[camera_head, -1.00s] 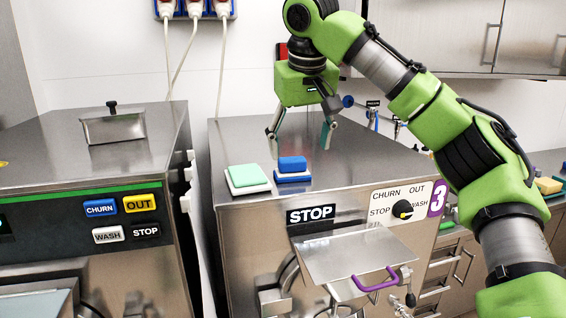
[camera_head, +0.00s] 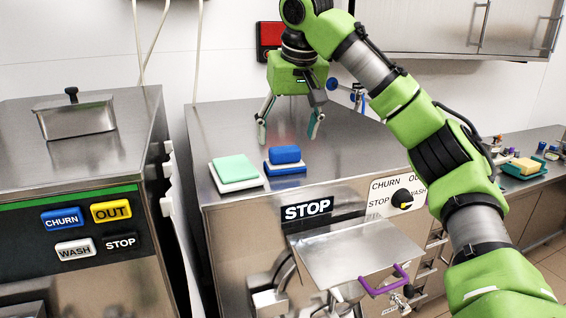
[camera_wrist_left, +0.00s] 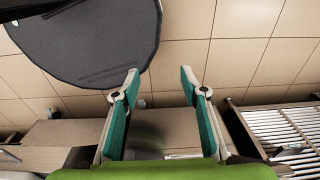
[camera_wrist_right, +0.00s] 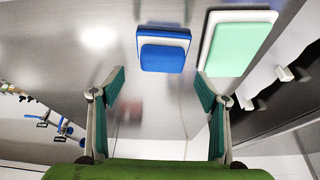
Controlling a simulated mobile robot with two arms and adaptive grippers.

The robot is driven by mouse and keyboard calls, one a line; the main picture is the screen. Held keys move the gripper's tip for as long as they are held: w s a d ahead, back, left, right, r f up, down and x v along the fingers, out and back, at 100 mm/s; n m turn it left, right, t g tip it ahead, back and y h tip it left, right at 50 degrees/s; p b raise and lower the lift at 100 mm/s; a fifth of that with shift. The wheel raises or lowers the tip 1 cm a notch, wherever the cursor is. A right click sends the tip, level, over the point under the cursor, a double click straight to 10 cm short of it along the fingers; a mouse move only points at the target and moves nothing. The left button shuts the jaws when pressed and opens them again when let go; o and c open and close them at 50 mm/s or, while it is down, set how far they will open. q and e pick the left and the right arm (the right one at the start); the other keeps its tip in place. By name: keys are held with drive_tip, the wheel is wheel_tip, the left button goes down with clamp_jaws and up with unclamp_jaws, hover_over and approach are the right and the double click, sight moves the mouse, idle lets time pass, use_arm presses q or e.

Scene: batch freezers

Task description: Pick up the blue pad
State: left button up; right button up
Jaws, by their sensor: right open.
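The blue pad (camera_head: 286,155) is a small blue block on a white-edged blue base, on the steel top of the middle machine near its front edge. It also shows in the right wrist view (camera_wrist_right: 162,58), ahead of the fingers. A green pad (camera_head: 235,167) on a white base lies to its left. My right gripper (camera_head: 289,134) is open and empty, fingers pointing down, above the machine top and behind the blue pad, not touching it. My left gripper (camera_wrist_left: 160,79) shows only in its wrist view; it is open and empty above the floor.
The machine top (camera_head: 350,150) is clear to the right of the pads. A tilted steel tray (camera_head: 345,250) with a purple handle juts out in front. A lidded steel container (camera_head: 76,116) stands on the left machine. Blue-handled taps (camera_head: 345,92) are behind.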

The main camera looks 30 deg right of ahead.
sight(285, 148)
drive_tip(key=shift+s+f, duration=0.1)
drive_tip(key=shift+s, duration=0.05)
drive_tip(key=shift+f, duration=0.25)
drive_tip(key=p+x, duration=0.1)
drive_tip(key=x, duration=0.2)
drive_tip(key=shift+w+a+f+p, duration=0.15)
drive_tip(key=shift+w+f+p, duration=0.15)
drive_tip(key=shift+w+p, duration=0.1)
drive_tip(key=shift+f, duration=0.25)
drive_tip(key=shift+s, duration=0.1)
drive_tip(key=shift+c, duration=1.2)
use_arm(q)
drive_tip(key=shift+w+r, duration=0.2)
drive_tip(key=shift+r, duration=0.3)
drive_tip(key=shift+w+r, duration=0.2)
drive_tip(key=shift+r, duration=0.25)
use_arm(e)
drive_tip(key=c, duration=1)
